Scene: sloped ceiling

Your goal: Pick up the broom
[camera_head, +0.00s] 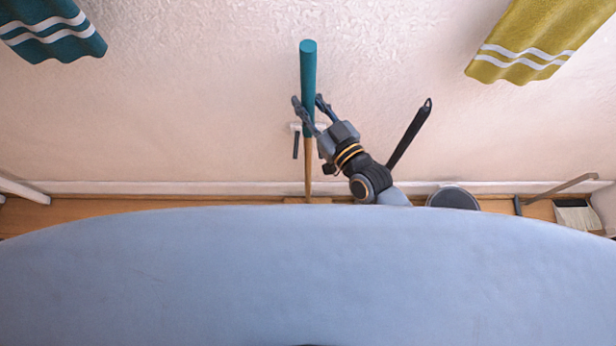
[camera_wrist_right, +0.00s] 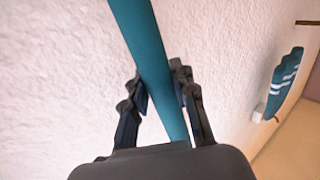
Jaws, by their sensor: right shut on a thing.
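The broom (camera_head: 308,70) stands upright close to the wall, with a teal upper handle and a wooden-coloured lower shaft. Its bottom end is hidden behind the large pale blue surface in front. My right gripper (camera_head: 312,103) is shut on the teal part of the handle, one finger on each side. In the right wrist view, the teal broom handle (camera_wrist_right: 150,70) passes between the fingers of the right gripper (camera_wrist_right: 160,88). My left gripper is not in view.
Teal (camera_head: 52,30) and yellow (camera_head: 535,40) towels hang on the wall. A dark round-topped bin (camera_head: 453,197), a black handle (camera_head: 410,135) and a dustpan or brush (camera_head: 577,216) are to the right.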

